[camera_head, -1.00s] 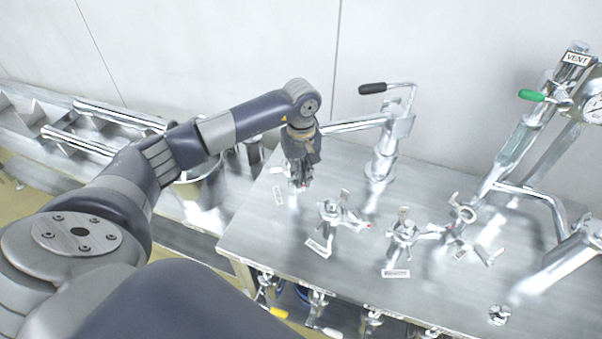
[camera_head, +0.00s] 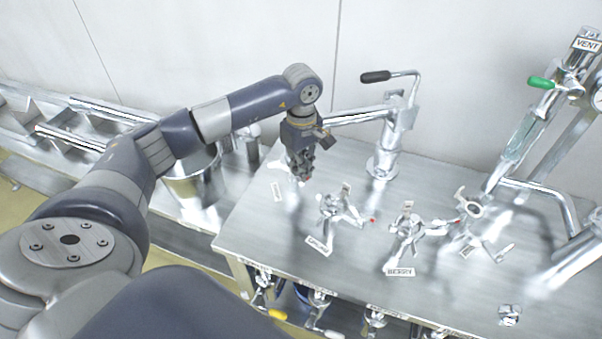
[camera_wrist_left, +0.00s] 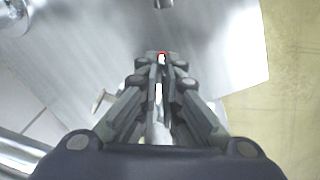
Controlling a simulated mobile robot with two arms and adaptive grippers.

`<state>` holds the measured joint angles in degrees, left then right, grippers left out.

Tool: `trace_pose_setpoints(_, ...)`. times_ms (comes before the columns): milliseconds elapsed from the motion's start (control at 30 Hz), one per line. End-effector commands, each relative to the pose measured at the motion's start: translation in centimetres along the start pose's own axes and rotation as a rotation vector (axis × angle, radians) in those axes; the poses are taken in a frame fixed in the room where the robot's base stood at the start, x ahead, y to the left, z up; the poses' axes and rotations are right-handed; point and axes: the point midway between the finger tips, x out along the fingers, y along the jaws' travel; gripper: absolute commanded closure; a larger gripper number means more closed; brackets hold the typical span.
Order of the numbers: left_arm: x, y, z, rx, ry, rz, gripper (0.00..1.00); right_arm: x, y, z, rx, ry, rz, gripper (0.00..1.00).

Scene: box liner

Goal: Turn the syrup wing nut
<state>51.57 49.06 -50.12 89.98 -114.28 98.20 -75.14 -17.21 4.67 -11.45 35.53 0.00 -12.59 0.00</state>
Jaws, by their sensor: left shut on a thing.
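My left gripper (camera_head: 303,174) points down at the left end of the metal table, over the leftmost fitting. It is shut on a silvery part with a red tip, apparently a wing of the syrup wing nut (camera_wrist_left: 161,58), seen between the fingers in the left wrist view. There the fingertips (camera_wrist_left: 162,64) are close together around it. Most of this fitting is hidden behind the fingers. A small label (camera_head: 277,192) lies just left of it, too blurred to read. My right gripper is not in view.
A black-handled lever tap (camera_head: 383,150) stands behind. A metal pot (camera_head: 192,180) is left of the table.

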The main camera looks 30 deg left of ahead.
Motion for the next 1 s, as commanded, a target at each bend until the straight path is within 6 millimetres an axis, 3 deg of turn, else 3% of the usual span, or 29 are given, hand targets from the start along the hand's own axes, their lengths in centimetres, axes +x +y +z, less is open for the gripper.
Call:
trace_pose_setpoints(100,0.3,0.2,-0.1,-0.113,0.001,0.005,1.00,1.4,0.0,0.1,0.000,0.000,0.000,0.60)
trace_pose_setpoints(500,0.1,0.4,-0.1,-0.461,0.000,0.005,1.00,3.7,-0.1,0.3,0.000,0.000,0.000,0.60)
trace_pose_setpoints(1000,-0.1,0.4,-0.2,-0.672,0.001,0.004,1.00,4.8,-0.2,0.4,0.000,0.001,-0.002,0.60)
